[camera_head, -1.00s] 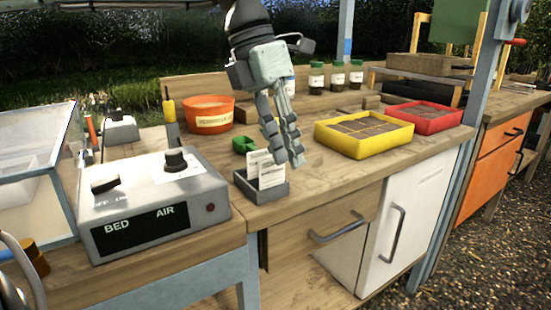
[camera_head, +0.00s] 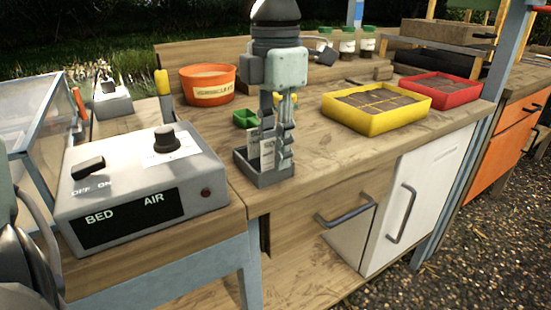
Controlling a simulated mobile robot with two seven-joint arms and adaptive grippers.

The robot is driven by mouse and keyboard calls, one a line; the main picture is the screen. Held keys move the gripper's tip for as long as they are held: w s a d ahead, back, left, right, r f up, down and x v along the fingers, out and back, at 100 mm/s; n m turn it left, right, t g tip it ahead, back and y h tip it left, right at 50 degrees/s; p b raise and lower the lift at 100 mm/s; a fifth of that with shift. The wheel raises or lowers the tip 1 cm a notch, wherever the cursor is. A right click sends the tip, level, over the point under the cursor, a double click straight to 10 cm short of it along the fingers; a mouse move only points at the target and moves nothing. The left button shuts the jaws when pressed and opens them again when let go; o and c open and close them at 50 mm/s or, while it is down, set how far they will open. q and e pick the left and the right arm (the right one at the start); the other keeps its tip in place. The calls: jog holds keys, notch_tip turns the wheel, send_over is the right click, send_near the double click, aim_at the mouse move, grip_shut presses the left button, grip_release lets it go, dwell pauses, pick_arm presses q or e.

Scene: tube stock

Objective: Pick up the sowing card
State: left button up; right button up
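The sowing card (camera_head: 267,154) is a white printed card standing upright in a small grey holder (camera_head: 262,178) near the counter's front edge. My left gripper (camera_head: 277,150) points straight down over the holder, with its fingers at the card. A gap shows between the upper parts of the fingers. One finger is in front of the holder's right part and covers some of the card. The fingertips are partly hidden, and I cannot tell whether they touch the card. My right gripper is not in view.
A grey control box (camera_head: 145,190) is on the left, an orange pot (camera_head: 208,85) behind. Yellow (camera_head: 375,107) and red (camera_head: 440,89) trays are on the right. The counter between holder and yellow tray is clear.

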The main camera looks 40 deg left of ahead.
pick_arm(q)
jog(key=shift+f, duration=0.1)
grip_shut()
dwell(0.4)
